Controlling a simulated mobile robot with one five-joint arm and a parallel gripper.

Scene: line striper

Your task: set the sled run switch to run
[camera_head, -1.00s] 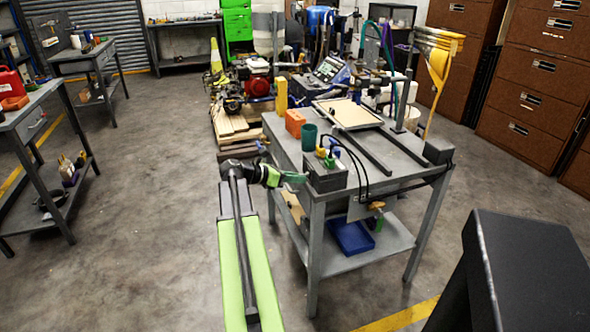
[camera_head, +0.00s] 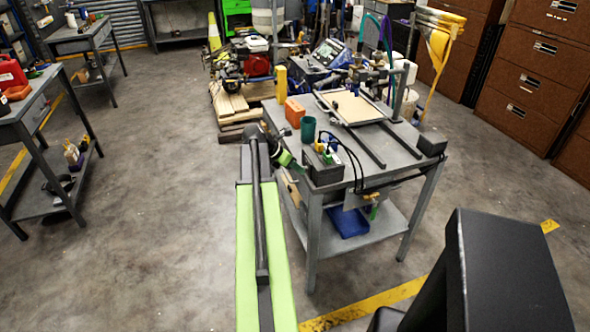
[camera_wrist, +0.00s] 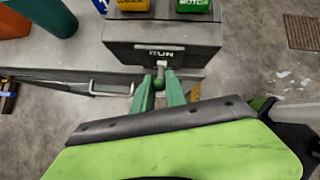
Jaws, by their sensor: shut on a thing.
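A dark grey control box (camera_head: 326,174) sits at the near left corner of the grey workbench. In the wrist view, the control box (camera_wrist: 163,36) has a RUN label on its face. Below the label is a small metal switch lever (camera_wrist: 162,67). My gripper (camera_wrist: 162,78) has its green fingers closed on the lever, one on each side. In the head view, my gripper (camera_head: 300,166) is at the box's left side, and its fingertips are hard to make out. The lever's exact position is partly hidden between the fingers.
The workbench (camera_head: 345,187) has a lower shelf with a blue tray (camera_head: 349,222).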

